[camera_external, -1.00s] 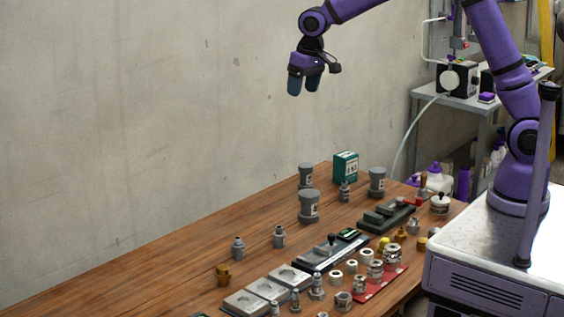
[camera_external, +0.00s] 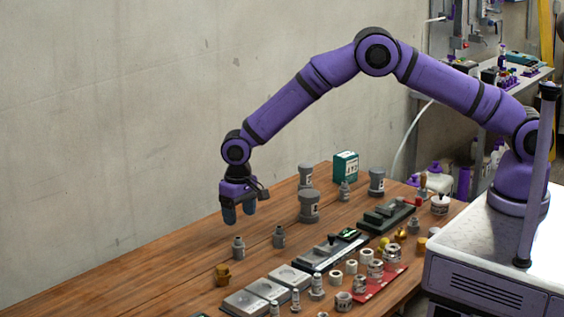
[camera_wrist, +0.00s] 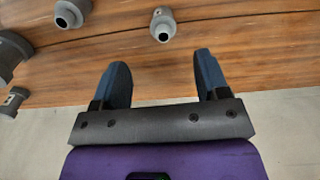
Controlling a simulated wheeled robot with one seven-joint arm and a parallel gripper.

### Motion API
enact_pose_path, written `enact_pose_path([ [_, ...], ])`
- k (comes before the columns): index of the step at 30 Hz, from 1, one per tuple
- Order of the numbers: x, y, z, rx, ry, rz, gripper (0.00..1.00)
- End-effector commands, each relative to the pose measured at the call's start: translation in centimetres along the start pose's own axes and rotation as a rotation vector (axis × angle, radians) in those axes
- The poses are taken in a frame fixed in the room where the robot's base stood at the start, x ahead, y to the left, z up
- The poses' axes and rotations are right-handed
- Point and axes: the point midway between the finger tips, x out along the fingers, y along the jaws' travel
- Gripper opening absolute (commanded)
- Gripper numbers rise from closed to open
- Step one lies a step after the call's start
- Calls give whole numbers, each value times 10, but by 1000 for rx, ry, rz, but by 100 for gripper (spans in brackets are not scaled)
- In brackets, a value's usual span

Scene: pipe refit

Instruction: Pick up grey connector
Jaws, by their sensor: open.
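Two small grey connectors stand upright on the wooden table; the frames do not show which one the task means. The left grey connector (camera_external: 238,248) is just below my gripper (camera_external: 239,213) and shows ahead of the fingers in the wrist view (camera_wrist: 163,26). The other grey connector (camera_external: 279,237) is a little to its right and shows at upper left in the wrist view (camera_wrist: 69,14). My gripper (camera_wrist: 162,70) points down, open and empty, its blue fingertips apart and above the table. Nothing is between the fingers.
Larger grey fittings (camera_external: 309,207) stand to the right on the table (camera_external: 165,268). Metal plates (camera_external: 245,303) and a red mat (camera_external: 371,291) with parts lie in front. The concrete wall (camera_external: 120,130) is behind.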

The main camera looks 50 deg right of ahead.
Motion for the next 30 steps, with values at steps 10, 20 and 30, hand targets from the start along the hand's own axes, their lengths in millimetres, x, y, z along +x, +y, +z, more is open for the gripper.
enact_pose_path([
  [10,44,0,0,0,-1,1,68],
  [20,69,-1,-2,0,-1,0,68],
  [30,106,-3,-3,0,0,0,68],
])
